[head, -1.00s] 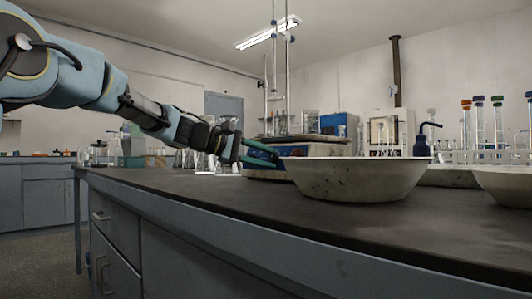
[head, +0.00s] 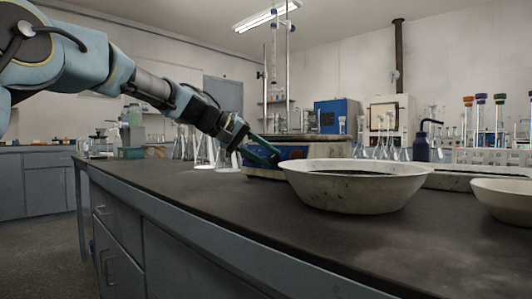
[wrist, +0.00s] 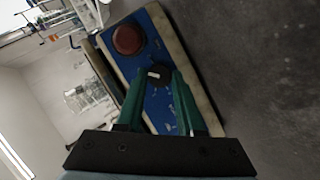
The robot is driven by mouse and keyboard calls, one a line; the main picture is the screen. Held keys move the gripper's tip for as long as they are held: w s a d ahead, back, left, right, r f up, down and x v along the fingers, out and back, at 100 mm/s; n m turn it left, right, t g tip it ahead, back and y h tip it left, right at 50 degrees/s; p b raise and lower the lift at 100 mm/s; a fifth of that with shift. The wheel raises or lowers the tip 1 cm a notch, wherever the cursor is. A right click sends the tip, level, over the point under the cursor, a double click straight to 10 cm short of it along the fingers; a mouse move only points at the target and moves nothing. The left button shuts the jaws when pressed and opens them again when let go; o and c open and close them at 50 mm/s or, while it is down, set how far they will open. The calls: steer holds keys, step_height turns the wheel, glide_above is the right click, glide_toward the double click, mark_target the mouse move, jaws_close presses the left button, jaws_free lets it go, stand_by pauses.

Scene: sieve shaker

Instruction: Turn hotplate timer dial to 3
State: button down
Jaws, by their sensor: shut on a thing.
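The hotplate (head: 310,147) stands on the dark bench, its blue front panel facing me and partly hidden by a bowl in the head view. In the wrist view the blue panel (wrist: 157,105) carries a dark dial (wrist: 158,76) with a pale mark and a larger red-brown knob (wrist: 128,40). My gripper (wrist: 159,80) has its two green fingers on either side of the dark dial, shut on it. In the head view my gripper (head: 272,160) reaches the front panel from the left. The dial's numbers are too small to read.
A large worn bowl (head: 355,190) stands close right of my gripper, with a smaller bowl (head: 505,199) further right. Glass flasks (head: 205,152) stand behind my arm. A blue bottle (head: 422,145) and a tube rack are at the back right. The front left bench top is clear.

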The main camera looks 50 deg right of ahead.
steer(key=shift+s, duration=0.1)
stand_by(0.5)
steer(key=c, duration=0.5)
jaws_free()
steer(key=p+v, duration=0.2)
steer(key=v, duration=0.8)
steer(key=shift+a+r, duration=0.25)
steer(key=shift+a, duration=0.05)
